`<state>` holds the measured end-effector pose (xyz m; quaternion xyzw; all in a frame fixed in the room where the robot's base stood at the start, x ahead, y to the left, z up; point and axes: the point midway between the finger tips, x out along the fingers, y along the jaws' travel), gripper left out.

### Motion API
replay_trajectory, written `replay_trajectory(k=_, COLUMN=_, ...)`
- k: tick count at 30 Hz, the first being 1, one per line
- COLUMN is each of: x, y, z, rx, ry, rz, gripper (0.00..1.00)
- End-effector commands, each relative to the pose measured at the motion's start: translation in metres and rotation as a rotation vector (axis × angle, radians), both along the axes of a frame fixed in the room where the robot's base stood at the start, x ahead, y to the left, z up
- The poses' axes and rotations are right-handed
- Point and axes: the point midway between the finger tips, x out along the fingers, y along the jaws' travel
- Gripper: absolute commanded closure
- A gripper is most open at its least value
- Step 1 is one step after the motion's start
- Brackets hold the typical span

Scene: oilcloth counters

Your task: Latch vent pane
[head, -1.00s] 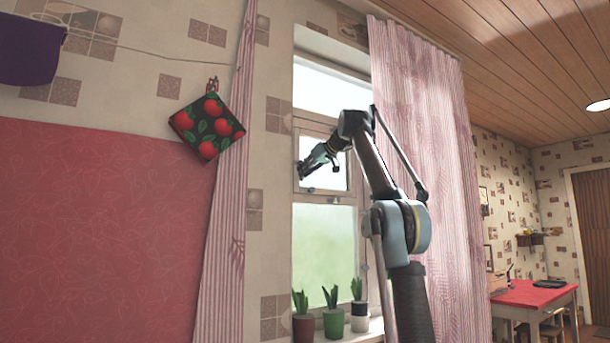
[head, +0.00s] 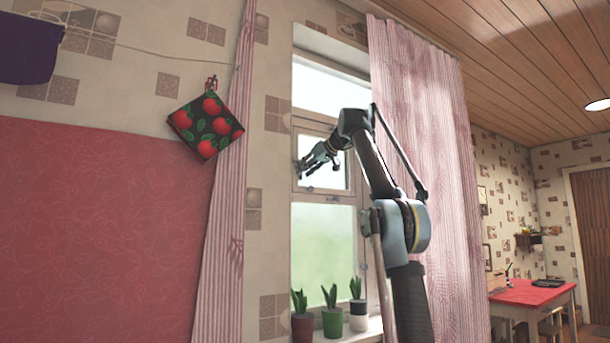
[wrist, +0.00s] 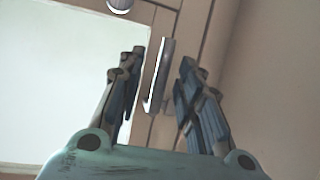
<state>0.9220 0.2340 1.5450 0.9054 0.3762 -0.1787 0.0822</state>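The vent pane (head: 322,178) is the small middle pane of the window in the head view, and it looks flush or nearly flush with its frame. Its latch handle (wrist: 160,75), a slim metal lever, shows in the wrist view on the frame beside the pale glass (wrist: 60,80). My gripper (head: 302,170) is at the left edge of the vent pane. In the wrist view its two fingers (wrist: 160,75) are spread with the handle between them. A clear gap shows on the right side; whether the left finger touches the handle I cannot tell.
Several potted plants (head: 333,322) stand on the sill below. Pink curtains hang on both sides, the right one (head: 425,150) behind my arm. A tomato-print potholder (head: 206,127) hangs at left. A round knob (wrist: 120,4) shows at the top of the wrist view.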

Motion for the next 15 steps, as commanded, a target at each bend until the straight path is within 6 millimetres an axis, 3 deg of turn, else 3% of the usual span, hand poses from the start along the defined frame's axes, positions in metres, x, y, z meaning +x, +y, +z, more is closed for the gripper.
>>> replay_trajectory(k=15, x=-0.056, y=-0.059, z=0.033, rx=0.000, ry=0.000, rz=-0.003, gripper=0.67)
